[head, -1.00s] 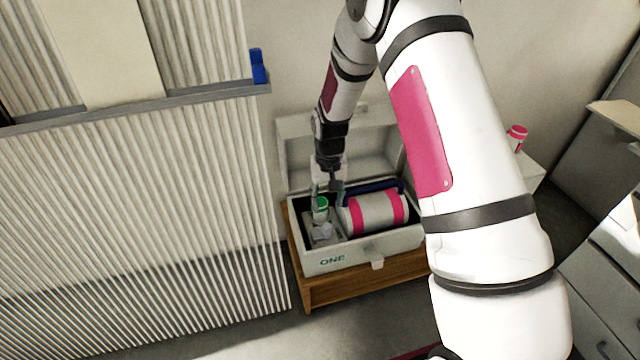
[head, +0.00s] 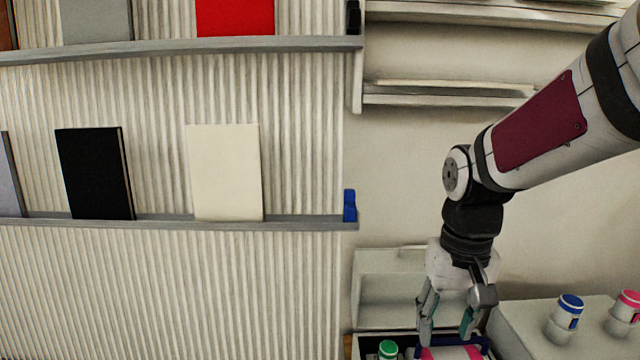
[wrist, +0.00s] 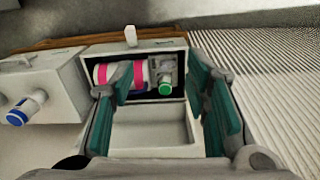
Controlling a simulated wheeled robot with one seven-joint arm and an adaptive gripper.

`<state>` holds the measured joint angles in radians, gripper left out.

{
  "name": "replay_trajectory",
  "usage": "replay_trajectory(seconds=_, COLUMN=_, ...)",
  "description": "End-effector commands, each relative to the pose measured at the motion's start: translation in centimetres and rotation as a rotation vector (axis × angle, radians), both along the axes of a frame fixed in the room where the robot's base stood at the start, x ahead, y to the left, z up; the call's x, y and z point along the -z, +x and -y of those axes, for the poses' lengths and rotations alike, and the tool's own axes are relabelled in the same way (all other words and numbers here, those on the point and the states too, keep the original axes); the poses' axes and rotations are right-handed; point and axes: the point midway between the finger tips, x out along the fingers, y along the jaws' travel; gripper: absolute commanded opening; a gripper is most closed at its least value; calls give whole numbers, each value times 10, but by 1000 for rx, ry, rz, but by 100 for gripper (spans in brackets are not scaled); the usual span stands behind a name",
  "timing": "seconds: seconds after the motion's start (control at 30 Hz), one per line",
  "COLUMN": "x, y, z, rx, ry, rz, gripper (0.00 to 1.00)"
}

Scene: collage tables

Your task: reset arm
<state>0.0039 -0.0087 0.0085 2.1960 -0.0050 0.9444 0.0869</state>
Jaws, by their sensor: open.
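My gripper (head: 446,332) hangs from my arm at the lower right of the head view. Its fingers are apart and nothing is between them. It is above the open white box (head: 352,345), whose lid (head: 392,270) stands raised at the back. In the wrist view the gripper (wrist: 160,118) is open, with the box (wrist: 135,50) beyond its teal finger pads. Inside the box are a pink-and-white cylinder (wrist: 122,74) and a green-capped bottle (wrist: 165,84). The bottle's green cap (head: 388,349) also shows at the bottom of the head view.
A blue-capped bottle (head: 566,318) and a pink-capped bottle (head: 624,312) stand on a white surface (head: 520,318) to the right. A ribbed wall rack at left has a ledge (head: 180,222) holding a black book (head: 95,172) and a cream book (head: 224,172). A wall shelf (head: 445,98) is above.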

Motion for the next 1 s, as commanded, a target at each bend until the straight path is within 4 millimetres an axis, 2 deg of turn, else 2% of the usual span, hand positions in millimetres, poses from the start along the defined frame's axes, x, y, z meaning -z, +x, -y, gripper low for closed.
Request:
replay_trajectory(seconds=0.03, x=-13, y=-18, z=0, rx=-4, ry=0, rz=9, gripper=43)
replay_trajectory(seconds=0.2, x=-40, y=-79, z=0, rx=-17, ry=1, rz=12, gripper=43)
replay_trajectory(seconds=0.4, x=-55, y=-149, z=-1, rx=-35, ry=3, rz=12, gripper=43)
replay_trajectory(seconds=0.5, x=-57, y=-177, z=-1, rx=-41, ry=4, rz=12, gripper=43)
replay_trajectory(seconds=0.87, x=-49, y=-245, z=-2, rx=-61, ry=7, rz=13, gripper=43)
replay_trajectory(seconds=1.0, x=-74, y=-238, z=-1, rx=-61, ry=6, rz=29, gripper=43)
